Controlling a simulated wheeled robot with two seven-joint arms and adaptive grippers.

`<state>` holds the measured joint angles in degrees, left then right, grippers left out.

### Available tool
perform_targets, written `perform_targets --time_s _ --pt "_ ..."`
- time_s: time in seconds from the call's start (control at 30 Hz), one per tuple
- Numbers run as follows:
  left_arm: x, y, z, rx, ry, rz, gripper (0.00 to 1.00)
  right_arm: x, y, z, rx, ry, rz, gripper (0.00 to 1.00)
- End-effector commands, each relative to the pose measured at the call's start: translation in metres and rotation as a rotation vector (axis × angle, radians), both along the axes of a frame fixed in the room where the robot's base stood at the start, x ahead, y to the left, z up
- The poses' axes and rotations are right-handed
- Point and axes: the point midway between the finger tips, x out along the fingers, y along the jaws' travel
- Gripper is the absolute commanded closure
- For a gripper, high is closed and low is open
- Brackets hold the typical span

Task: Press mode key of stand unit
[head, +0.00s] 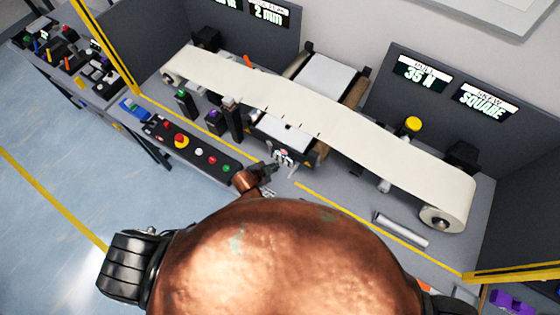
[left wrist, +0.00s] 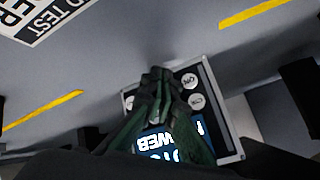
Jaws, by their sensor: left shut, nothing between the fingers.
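The stand unit (left wrist: 225,120) is a dark panel with a pale metal frame in the left wrist view. It has a lit blue-and-white display (left wrist: 158,146) and round white keys (left wrist: 190,81) with small lettering I cannot read surely. My left gripper (left wrist: 158,76) is shut and empty, its fingertips over the panel's upper part. They hide part of the panel and possibly a key; I cannot tell whether they touch it. In the head view the left gripper (head: 268,170) is at the bench front, beside a small light-coloured unit (head: 283,156).
A cream conveyor belt (head: 350,127) runs across the bench behind the left gripper. A black control strip with coloured buttons (head: 198,152) lies to the left. A metal bar (head: 400,230) lies to the right. Yellow lines mark the bench front.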

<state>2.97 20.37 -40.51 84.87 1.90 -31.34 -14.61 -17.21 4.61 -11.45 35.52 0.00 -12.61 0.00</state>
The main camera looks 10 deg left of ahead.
Motion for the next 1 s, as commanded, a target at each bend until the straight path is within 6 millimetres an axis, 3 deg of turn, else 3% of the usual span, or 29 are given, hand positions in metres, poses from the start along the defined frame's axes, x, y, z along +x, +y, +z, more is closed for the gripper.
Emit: perform_targets --time_s 1.0 --pt "0.0087 -0.0031 0.0002 0.0 0.0 0.0 1.0 0.0003 -0.0001 0.001 0.0 0.0 0.0 1.0"
